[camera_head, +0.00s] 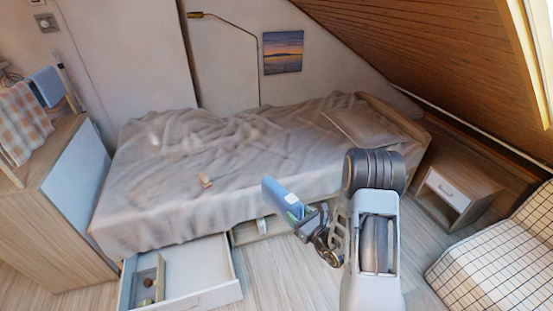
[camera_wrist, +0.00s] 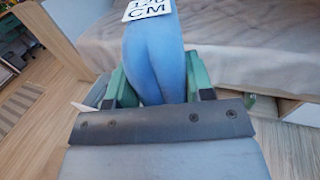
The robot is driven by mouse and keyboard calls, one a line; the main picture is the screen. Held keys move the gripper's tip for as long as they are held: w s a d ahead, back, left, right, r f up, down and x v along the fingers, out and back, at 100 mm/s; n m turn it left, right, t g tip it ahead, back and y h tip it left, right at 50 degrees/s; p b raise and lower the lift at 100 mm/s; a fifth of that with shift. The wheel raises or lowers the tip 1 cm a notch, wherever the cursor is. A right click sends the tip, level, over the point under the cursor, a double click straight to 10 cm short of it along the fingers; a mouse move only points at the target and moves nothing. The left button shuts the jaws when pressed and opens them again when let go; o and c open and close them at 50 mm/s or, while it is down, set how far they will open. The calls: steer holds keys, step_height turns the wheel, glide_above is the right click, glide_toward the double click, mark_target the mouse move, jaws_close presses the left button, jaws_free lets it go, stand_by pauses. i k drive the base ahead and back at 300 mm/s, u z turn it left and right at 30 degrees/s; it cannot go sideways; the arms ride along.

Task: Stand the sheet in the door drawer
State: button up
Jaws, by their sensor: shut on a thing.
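The sheet is a folded blue cloth (camera_head: 278,191) with a white label; it also fills the upper middle of the wrist view (camera_wrist: 154,55), where the label reads "120 CM". My gripper (camera_head: 297,213) is shut on the sheet, with green fingers (camera_wrist: 160,90) on both sides of it. It holds the sheet up in the air in front of the bed's long side. An open drawer (camera_head: 205,285) with a white front sticks out from under the bed at lower left. A wooden divider and a small round brown thing (camera_head: 148,282) are in its left part.
The bed (camera_head: 230,150) has a rumpled grey cover with a small tan object (camera_head: 205,181) on it. A wooden cabinet (camera_head: 60,200) stands at left. A nightstand (camera_head: 455,195) and a checked seat (camera_head: 510,260) are at right. Bare floor (camera_head: 280,270) lies right of the drawer.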

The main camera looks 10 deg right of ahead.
mark_target(204, 276)
steer(key=z, duration=0.7)
steer(key=i, duration=1.35)
steer(key=u, duration=0.8)
steer(key=i, duration=0.75)
steer(key=u, duration=0.55)
